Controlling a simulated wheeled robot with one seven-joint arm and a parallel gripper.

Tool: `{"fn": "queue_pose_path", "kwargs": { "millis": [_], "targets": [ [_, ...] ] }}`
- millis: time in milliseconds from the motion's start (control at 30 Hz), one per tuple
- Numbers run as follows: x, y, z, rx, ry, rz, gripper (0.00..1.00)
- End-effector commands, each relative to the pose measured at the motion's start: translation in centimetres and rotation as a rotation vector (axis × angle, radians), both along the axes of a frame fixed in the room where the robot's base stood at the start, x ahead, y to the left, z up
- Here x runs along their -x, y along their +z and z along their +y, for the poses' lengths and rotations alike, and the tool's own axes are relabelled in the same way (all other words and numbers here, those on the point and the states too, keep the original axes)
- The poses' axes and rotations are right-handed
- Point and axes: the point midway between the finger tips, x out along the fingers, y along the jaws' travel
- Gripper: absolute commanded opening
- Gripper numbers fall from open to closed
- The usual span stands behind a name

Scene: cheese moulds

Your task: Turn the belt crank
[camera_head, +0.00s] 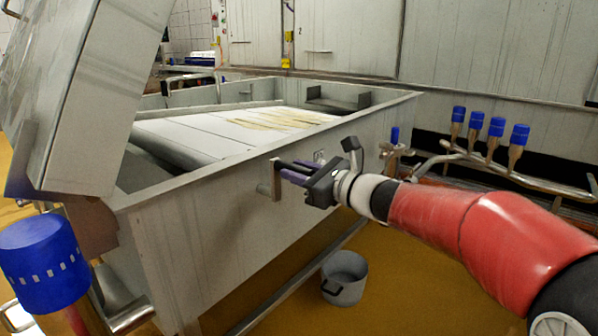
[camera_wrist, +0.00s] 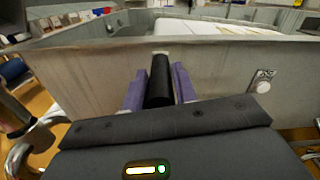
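The belt crank (camera_head: 276,180) is a short metal arm on the side wall of the cheese vat, with a black handle sticking out toward me. In the wrist view the black handle (camera_wrist: 160,80) lies lengthwise between the purple fingers of my gripper (camera_wrist: 159,88). The fingers sit close against it on both sides, and my gripper appears shut on it. In the head view my gripper (camera_head: 297,172) reaches in from the right at the crank. The fingertips' far ends and the crank's pivot are partly hidden.
The vat's long rim (camera_head: 230,165) runs above the crank. A round button plate (camera_wrist: 262,82) is on the wall to the right. Pipes with blue-capped valves (camera_head: 497,127) are at right; a large blue knob (camera_head: 42,264) is at left.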

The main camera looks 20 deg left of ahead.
Motion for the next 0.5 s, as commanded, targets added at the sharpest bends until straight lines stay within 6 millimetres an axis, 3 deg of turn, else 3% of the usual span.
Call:
{"fn": "queue_pose_path", "kwargs": {
  "millis": [33, 200, 500],
  "targets": [
    [0.0, 0.0, -0.02, 0.0, 0.0, 0.0, 0.21],
    [0.0, -0.01, -0.02, 0.0, 0.0, 0.0, 0.0],
    [-0.08, 0.04, -0.07, -0.003, 0.0, 0.01, 0.0]
  ]
}}
